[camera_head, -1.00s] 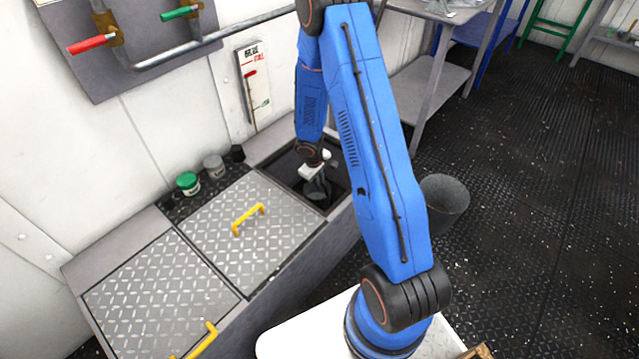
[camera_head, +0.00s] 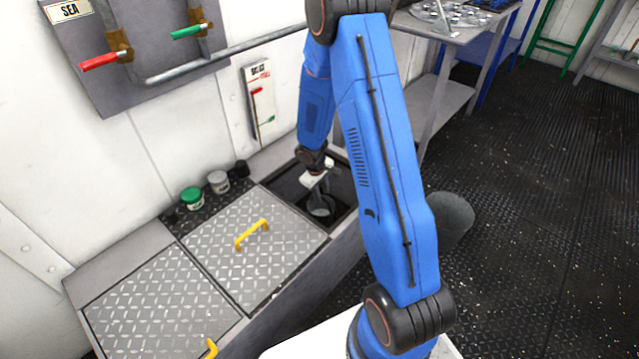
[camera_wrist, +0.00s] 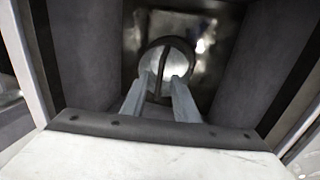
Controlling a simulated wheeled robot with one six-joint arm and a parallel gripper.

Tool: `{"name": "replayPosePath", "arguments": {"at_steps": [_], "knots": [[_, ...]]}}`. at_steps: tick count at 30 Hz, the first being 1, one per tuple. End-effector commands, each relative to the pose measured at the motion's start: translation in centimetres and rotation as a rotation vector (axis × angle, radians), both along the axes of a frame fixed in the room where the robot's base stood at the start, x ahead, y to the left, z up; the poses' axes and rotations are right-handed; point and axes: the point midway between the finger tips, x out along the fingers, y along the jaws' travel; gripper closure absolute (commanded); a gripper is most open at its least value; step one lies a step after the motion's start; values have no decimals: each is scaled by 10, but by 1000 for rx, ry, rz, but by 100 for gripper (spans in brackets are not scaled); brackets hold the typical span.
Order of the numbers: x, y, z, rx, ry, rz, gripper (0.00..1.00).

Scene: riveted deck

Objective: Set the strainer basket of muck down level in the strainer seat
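The strainer basket (camera_wrist: 147,63) is a small round vessel with a dark arched handle (camera_wrist: 163,52) across its top and pale grey shine inside. It sits low in the open well (camera_wrist: 211,75) beside the plated lids. In the head view the basket (camera_head: 320,208) shows as a small grey ring under my gripper (camera_head: 320,186). In the wrist view the two fingers of my gripper (camera_wrist: 163,82) stand apart, one on each side of the handle, with gaps showing. The strainer seat under the basket is hidden, and I cannot tell if the basket is fully level.
Two diamond-plate lids with yellow handles (camera_head: 252,234) lie left of the well. A green-lidded pot (camera_head: 191,198) and a grey pot (camera_head: 218,182) stand behind them by the wall. A dark bucket (camera_head: 457,215) stands on the floor right of my arm. Red and green valve levers are on the wall.

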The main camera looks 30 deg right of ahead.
Motion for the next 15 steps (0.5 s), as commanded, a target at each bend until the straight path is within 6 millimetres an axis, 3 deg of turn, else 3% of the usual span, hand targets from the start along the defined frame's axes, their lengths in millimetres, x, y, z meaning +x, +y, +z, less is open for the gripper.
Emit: {"name": "replayPosePath", "arguments": {"at_steps": [7,15], "knots": [[-2,7,39,0,-3,0,72],[-5,12,64,0,-1,-1,72]]}}
